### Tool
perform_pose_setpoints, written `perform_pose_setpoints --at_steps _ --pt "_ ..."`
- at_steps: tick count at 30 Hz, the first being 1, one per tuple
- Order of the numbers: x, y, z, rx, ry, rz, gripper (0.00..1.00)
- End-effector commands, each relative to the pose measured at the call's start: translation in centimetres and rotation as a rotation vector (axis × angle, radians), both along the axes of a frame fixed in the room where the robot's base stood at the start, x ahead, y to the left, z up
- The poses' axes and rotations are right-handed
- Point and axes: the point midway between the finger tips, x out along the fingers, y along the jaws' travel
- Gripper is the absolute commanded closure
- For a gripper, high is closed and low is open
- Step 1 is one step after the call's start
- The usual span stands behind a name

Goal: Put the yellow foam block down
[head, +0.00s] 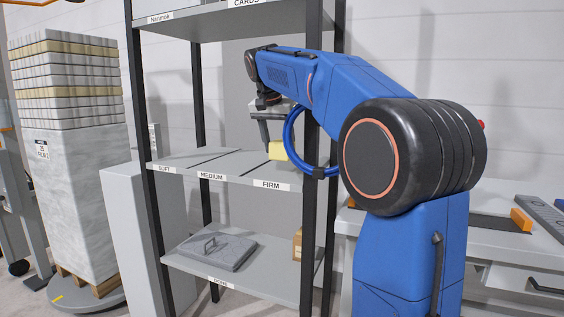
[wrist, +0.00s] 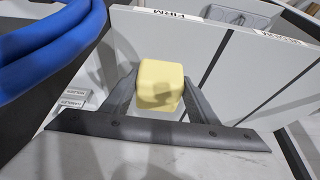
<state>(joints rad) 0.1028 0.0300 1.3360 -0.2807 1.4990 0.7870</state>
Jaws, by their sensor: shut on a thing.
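The yellow foam block (head: 277,151) is a small pale cube at the middle shelf of the rack, over the section labelled FIRM. It also shows in the wrist view (wrist: 160,85) between the two grey fingers. My gripper (head: 268,143) is shut on the block, with a finger on each side. In the wrist view my gripper (wrist: 158,92) fills the lower middle. The middle shelf (head: 235,172) has labels SOFT, MEDIUM and FIRM with dark dividing lines. I cannot tell whether the block touches the shelf. My blue cable hides part of the FIRM section.
The SOFT and MEDIUM sections look empty. Black rack posts (head: 311,220) stand close to my arm. The lower shelf holds a grey pad with a handle (head: 215,251) and a brown bottle (head: 297,243). A wrapped stack (head: 75,160) stands at left, a workbench (head: 500,245) at right.

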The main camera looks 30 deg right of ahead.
Motion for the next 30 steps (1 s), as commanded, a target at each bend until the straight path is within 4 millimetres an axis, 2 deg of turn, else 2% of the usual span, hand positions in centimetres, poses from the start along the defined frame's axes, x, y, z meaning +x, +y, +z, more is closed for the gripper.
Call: perform_pose_setpoints --at_steps 5,12,25,26,27,28,30 --pt "-0.1 0.0 -1.4 -0.001 0.001 0.000 0.70" --pt "-0.1 0.0 -4.3 0.000 0.000 0.001 0.70" --pt "0.0 0.0 -5.0 0.000 0.000 0.000 0.70" --pt "0.0 0.0 -4.9 0.000 0.000 0.000 0.42" --pt "0.0 0.0 -4.9 0.000 0.000 0.000 0.32" --pt "0.0 0.0 -4.9 0.000 0.000 0.000 0.28" --pt "0.0 0.0 -4.9 0.000 0.000 0.000 0.28"
